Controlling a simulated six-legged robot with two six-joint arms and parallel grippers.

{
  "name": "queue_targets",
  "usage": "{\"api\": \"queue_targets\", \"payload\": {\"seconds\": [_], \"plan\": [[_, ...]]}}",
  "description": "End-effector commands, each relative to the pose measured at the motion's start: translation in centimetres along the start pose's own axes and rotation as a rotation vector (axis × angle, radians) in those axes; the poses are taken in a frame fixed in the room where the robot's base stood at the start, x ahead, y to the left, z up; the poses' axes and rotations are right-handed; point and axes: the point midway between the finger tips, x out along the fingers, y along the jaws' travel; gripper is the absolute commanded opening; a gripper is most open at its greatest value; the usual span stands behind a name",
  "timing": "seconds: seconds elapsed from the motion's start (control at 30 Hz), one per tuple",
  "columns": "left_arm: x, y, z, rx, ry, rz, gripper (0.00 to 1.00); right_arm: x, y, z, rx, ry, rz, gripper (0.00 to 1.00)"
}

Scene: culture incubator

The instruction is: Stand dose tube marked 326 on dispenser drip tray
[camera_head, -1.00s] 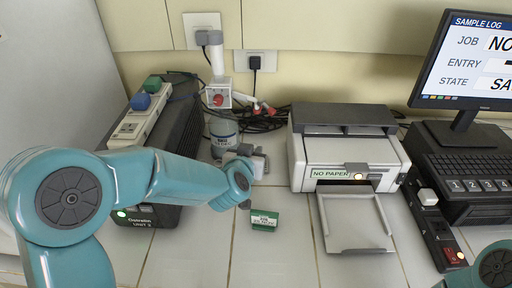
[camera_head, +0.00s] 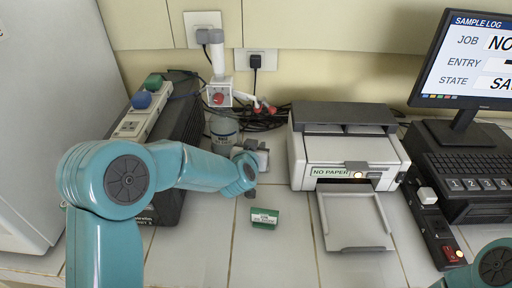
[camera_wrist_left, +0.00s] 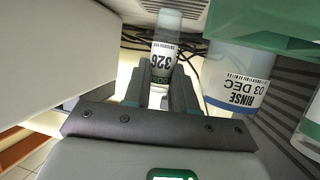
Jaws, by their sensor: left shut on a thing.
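The dose tube marked 326 (camera_wrist_left: 164,58) shows in the left wrist view, a clear tube with a white label and a dark green band at its lower end in the picture. My left gripper (camera_wrist_left: 157,92) is shut on it, with a dark finger on each side. In the head view my left gripper (camera_head: 250,156) is small and grey, beyond the end of my teal arm and near a pale bottle. The tube cannot be made out there. I cannot clearly pick out the dispenser's drip tray. My right gripper is out of view.
The RINSE bottle (camera_wrist_left: 240,75) stands close beside the tube in the wrist view. A printer (camera_head: 350,160) with an open front tray is to the right. A green tag (camera_head: 264,218) lies on the bench in front. A dark ribbed unit (camera_head: 180,110) is at left.

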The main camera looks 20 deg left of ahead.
Motion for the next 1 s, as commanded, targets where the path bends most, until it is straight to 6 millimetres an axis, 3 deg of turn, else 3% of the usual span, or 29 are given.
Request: {"api": "queue_targets", "payload": {"seconds": [0.03, 0.1, 0.5, 1.0], "plan": [[0.1, 0.0, 0.2, 0.000, 0.000, 0.000, 0.29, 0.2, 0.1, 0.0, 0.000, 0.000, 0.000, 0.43], [0.0, 0.0, 0.1, 0.000, 0.000, 0.000, 0.51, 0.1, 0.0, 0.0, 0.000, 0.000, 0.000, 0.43], [-0.5, 0.0, -0.5, 0.000, 0.000, 0.001, 0.51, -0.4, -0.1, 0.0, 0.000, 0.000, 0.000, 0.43], [-10.8, 0.0, -0.4, 0.000, 0.001, 0.001, 0.51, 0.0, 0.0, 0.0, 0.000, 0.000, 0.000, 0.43]]}}
